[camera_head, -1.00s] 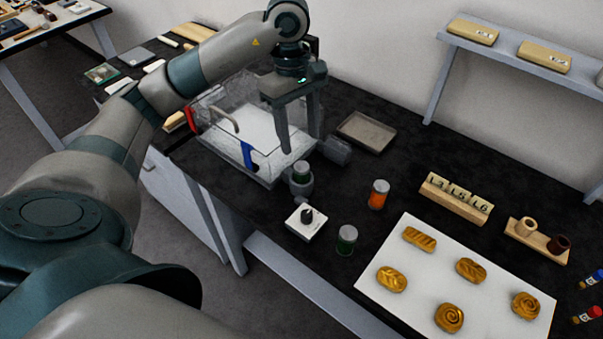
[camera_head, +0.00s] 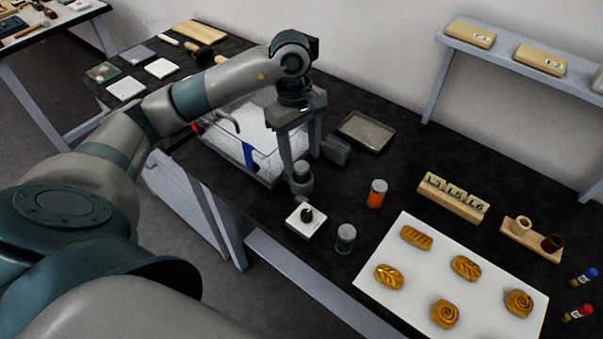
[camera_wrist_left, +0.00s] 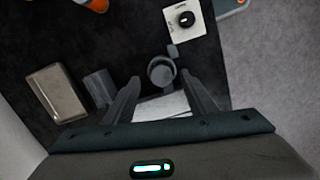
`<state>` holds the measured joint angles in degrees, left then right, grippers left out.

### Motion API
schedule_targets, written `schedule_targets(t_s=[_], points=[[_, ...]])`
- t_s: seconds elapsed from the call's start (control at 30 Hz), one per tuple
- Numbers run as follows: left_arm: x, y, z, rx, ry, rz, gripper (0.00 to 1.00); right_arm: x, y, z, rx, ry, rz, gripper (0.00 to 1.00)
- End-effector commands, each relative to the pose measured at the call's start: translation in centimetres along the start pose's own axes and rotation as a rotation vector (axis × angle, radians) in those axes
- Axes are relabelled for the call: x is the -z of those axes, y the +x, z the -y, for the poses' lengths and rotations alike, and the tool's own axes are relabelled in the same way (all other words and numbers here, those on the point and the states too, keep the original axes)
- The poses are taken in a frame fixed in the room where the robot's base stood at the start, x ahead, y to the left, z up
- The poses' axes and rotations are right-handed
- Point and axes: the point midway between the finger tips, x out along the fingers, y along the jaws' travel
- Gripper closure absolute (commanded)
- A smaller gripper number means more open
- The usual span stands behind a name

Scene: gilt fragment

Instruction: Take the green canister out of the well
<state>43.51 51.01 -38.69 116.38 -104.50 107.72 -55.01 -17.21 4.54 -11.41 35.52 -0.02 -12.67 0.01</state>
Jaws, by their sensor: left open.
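A green canister (camera_head: 301,168) with a grey top stands upright in a small grey round well (camera_head: 301,187) beside the clear case. In the left wrist view the canister's round top (camera_wrist_left: 161,71) shows between and just beyond the fingertips. My left gripper (camera_head: 302,161) points down at the canister, open, with a finger on either side; I cannot tell whether they touch it. It also shows in the left wrist view (camera_wrist_left: 160,80). A second green canister (camera_head: 345,238) stands on the table nearer the front edge. My right gripper is not in view.
A white plate with a dark knob (camera_head: 300,226) sits in front of the well. An orange canister (camera_head: 377,193) stands to the right. A clear case (camera_head: 222,143) is close on the left, a grey tray (camera_head: 366,133) behind. A white board (camera_head: 425,267) holds several pastries.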

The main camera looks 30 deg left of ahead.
Motion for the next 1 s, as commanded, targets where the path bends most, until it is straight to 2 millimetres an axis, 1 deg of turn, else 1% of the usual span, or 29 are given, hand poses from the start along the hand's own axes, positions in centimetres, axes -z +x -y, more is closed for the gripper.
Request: schedule_targets(t_s=[0.03, 0.2, 0.3, 0.4, 0.53, 0.93, 0.97, 1.0], points=[[-0.1, 0.2, 0.2, 0.005, -0.001, 0.002, 0.49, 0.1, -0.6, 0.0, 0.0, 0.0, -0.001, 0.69], [0.0, 1.9, 0.4, 0.005, -0.001, 0.001, 0.49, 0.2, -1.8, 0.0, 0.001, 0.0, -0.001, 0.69], [0.0, 3.1, 0.3, 0.003, 0.0, 0.002, 0.49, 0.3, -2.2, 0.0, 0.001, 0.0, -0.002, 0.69], [0.0, 3.9, 0.3, 0.003, 0.001, 0.001, 0.49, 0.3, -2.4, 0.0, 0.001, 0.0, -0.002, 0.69], [0.1, 4.2, 0.2, 0.001, 0.0, 0.0, 0.49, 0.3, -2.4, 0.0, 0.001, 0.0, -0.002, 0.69], [0.1, 4.2, 0.2, 0.001, 0.001, 0.0, 0.49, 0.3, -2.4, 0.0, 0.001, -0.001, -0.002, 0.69], [0.1, 4.2, 0.2, 0.001, 0.001, 0.0, 0.53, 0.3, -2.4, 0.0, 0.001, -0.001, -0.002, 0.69], [0.1, 4.2, 0.2, 0.001, 0.001, 0.0, 0.63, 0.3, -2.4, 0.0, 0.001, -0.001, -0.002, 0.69]])
